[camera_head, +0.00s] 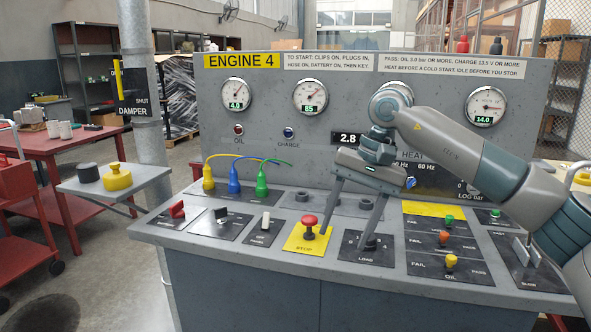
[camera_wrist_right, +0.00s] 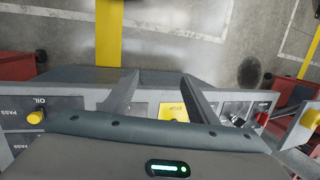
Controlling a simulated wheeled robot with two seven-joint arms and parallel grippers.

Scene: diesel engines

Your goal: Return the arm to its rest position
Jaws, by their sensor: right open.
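My right arm (camera_head: 460,150) comes in from the right and reaches over the Engine 4 control panel (camera_head: 345,280). My right gripper (camera_head: 347,234) points down, open, with nothing seen between its fingers. In the head view one fingertip appears near the red STOP button (camera_head: 308,222) and the other overlaps the LOAD control (camera_head: 368,244); I cannot tell whether either touches. In the right wrist view the two fingers (camera_wrist_right: 160,90) stand apart, with the yellow STOP plate (camera_wrist_right: 172,110) showing between them. My left gripper is not in view.
Blue, yellow and green plugs (camera_head: 234,182) stand at the left. A side shelf (camera_head: 125,181) holds a yellow cap. A red bench (camera_head: 60,150) stands farther left.

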